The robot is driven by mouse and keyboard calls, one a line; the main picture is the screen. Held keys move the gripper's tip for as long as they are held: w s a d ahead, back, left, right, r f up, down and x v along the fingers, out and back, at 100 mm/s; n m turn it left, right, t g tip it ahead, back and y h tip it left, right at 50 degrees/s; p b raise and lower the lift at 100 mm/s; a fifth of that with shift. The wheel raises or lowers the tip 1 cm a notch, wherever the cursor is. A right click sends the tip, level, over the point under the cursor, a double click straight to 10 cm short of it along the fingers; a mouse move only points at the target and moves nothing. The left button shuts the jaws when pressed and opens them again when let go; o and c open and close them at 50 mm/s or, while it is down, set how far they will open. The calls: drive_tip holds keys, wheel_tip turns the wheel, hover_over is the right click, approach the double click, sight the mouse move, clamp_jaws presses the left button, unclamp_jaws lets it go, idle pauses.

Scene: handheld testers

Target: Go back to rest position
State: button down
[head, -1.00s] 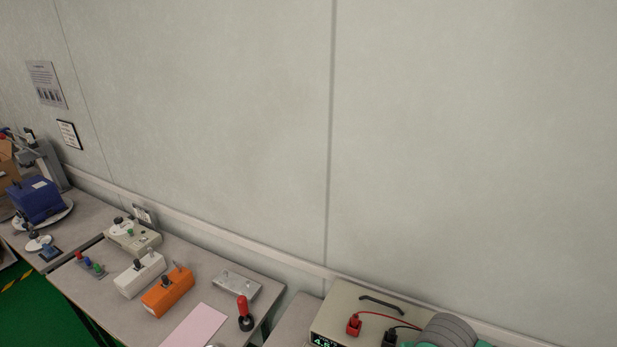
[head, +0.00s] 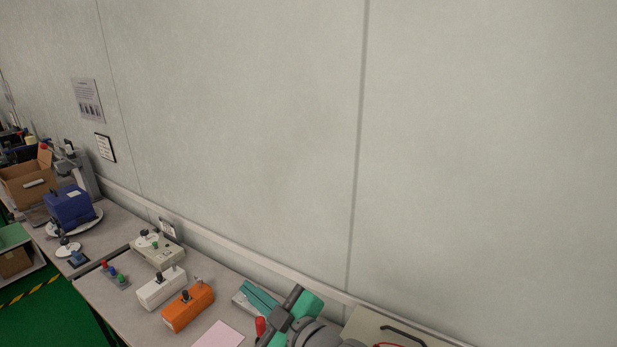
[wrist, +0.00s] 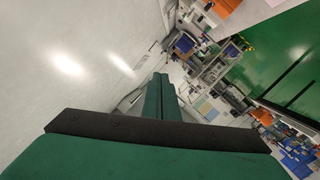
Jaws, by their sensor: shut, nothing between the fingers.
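My gripper (head: 246,286) shows at the bottom of the head view, with teal fingers and a dark grey crossbar, above the right end of the tester table. In the wrist view its green fingers (wrist: 160,80) lie side by side, shut, with nothing between them. On the table, left of the gripper, are an orange tester (head: 188,308), a white tester (head: 162,288) and a beige tester (head: 157,250). The gripper is apart from these three. It hides most of the grey box behind it.
A pink sheet (head: 220,336) and a red handle (head: 260,326) are near the gripper. A beige power supply (head: 375,328) is at the bottom right. A blue device (head: 70,207) and a cardboard box (head: 28,182) stand far left. A bare wall (head: 250,130) runs behind.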

drive_tip(key=s+d+f+m+t+h, duration=0.3)
drive_tip(key=s+f+m+h, duration=0.35)
drive_tip(key=f+m, duration=0.3)
drive_tip(key=s+d+f+m+t+h, duration=0.2)
drive_tip(key=s+f+m+t+h, duration=0.3)
drive_tip(key=s+f+m, duration=0.4)
drive_tip(key=s+d+f+n+g, duration=0.1)
drive_tip(key=s+d+f, duration=0.1)
drive_tip(key=s, duration=0.5)
drive_tip(key=s+d+f+n+g, duration=0.1)
drive_tip(key=s+d+f+g, duration=0.1)
drive_tip(key=s, duration=0.5)
drive_tip(key=s+d+f+n+g, duration=0.1)
drive_tip(key=s+d+f, duration=0.1)
drive_tip(key=s, duration=0.6)
drive_tip(key=shift+d+f+g, duration=0.15)
drive_tip(key=shift+f+g, duration=0.15)
drive_tip(key=shift+f, duration=0.5)
